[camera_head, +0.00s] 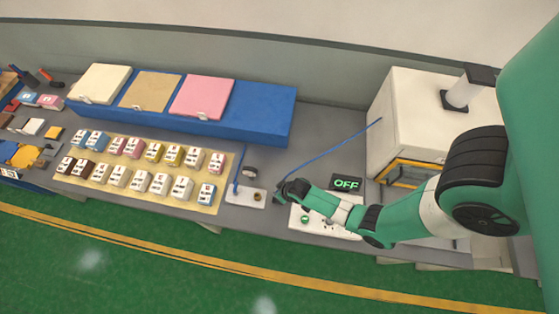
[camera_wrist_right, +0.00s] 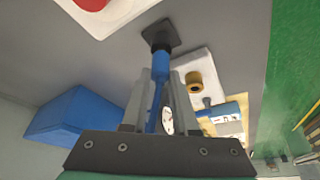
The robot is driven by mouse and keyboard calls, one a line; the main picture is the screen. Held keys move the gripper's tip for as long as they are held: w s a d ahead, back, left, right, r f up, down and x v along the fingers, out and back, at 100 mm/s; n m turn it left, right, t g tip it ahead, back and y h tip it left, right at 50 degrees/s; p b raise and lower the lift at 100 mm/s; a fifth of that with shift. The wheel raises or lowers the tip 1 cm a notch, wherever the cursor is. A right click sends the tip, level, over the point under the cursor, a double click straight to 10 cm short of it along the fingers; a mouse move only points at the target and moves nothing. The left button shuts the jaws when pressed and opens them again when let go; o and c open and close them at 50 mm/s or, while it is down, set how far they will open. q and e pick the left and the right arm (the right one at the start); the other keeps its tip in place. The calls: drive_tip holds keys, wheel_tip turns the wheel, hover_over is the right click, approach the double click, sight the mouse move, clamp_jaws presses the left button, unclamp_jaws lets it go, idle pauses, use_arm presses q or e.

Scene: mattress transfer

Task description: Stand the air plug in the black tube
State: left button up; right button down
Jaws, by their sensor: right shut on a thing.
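My right gripper (camera_head: 280,190) is low over the grey bench, and its fingers also show in the right wrist view (camera_wrist_right: 160,76). It is shut on the blue air plug (camera_wrist_right: 160,66), whose blue hose (camera_head: 335,147) runs up to the white machine. In the wrist view the black tube (camera_wrist_right: 162,34), with a dark square base, is right at the far end of the plug. I cannot tell whether the plug's end is inside the tube or only in front of it. My left gripper is not in view.
A white plate (camera_head: 236,198) with a brass ring (camera_head: 258,196) lies left of the gripper. A black OFF sign (camera_head: 346,183) stands to the right, before the white machine (camera_head: 405,110). A yellow tray (camera_head: 210,207) of small boxes and a long blue block (camera_head: 270,115) are further left.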

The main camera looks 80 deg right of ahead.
drive_tip(key=shift+f+b, duration=0.55)
drive_tip(key=shift+f, duration=0.15)
drive_tip(key=c, duration=0.6)
unclamp_jaws()
drive_tip(key=shift+r, duration=0.1)
drive_tip(key=p+v, duration=0.5)
drive_tip(key=v, duration=0.2)
drive_tip(key=shift+r, duration=0.2)
drive_tip(key=shift+s, duration=0.1)
